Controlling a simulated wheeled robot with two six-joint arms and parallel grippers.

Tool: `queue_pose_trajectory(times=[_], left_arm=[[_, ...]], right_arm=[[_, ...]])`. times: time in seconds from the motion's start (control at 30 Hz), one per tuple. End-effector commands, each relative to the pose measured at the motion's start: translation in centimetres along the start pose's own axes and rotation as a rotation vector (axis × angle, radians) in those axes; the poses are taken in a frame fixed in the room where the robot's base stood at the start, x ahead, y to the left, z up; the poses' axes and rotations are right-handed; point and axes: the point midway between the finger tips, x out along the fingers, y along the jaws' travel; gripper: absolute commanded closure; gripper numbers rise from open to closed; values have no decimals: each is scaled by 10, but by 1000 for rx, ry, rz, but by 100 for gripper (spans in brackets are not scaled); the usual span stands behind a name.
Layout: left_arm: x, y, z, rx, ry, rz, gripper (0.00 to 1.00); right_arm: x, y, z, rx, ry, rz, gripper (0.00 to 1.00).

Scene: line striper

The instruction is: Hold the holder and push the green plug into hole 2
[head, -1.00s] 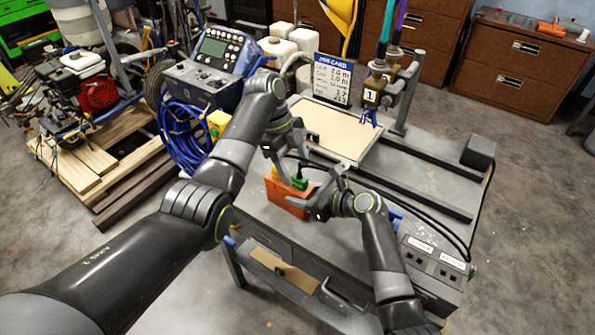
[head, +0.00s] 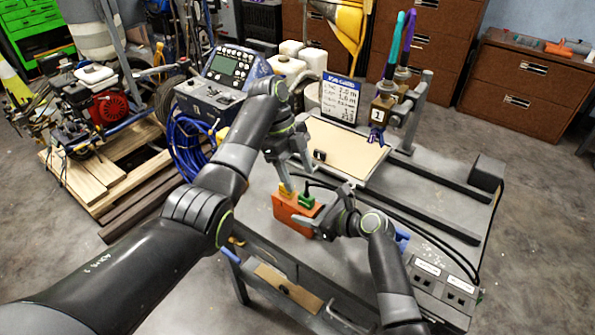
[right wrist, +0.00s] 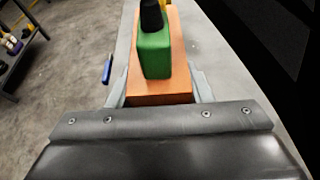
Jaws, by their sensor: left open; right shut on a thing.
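The orange holder (head: 288,217) sits on the grey bench, and in the right wrist view its orange face (right wrist: 160,97) shows between my right fingers. The green plug (head: 306,202) stands upright at the holder's top, nearer my right gripper. In the right wrist view the green plug (right wrist: 154,52) has a black top; how deep it sits is hidden. A yellow plug (head: 287,192) stands at the holder's left end. My right gripper (head: 312,224) is shut on the holder's right end. My left gripper (head: 296,178) is open, just above the plugs, pointing down. Hole numbers cannot be read.
A tan board (head: 345,150) lies behind the holder, with a job card (head: 339,99) at its back. Blue coiled cable (head: 190,145) hangs left by a control panel (head: 210,98). Black cables run behind my right gripper. A socket box (head: 445,285) stands at the front right.

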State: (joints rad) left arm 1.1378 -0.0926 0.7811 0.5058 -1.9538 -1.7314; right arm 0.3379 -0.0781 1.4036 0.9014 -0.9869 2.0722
Motion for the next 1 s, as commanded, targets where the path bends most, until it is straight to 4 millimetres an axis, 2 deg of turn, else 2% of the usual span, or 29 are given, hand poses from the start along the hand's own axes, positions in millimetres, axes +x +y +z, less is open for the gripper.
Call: queue_pose_trajectory(times=[0.2, 0.23, 0.4, 0.77, 0.87, 1.0], left_arm=[[0, 0, 0, 0, 0, 0, 41], [0, 0, 0, 0, 1, 0, 41], [0, 0, 0, 0, 1, 0, 41], [0, 0, 0, 0, 1, 0, 41], [0, 0, 0, 0, 0, 0, 41], [0, 0, 0, 0, 1, 0, 41]], right_arm=[[0, 0, 1, 0, -1, 0, 92], [0, 0, 0, 0, -1, 0, 51], [0, 0, 0, 0, -1, 0, 29], [-4, 0, 0, 0, 0, -1, 29], [-14, -1, -1, -2, 0, -2, 29], [-37, -1, -1, -3, 2, -3, 29]])
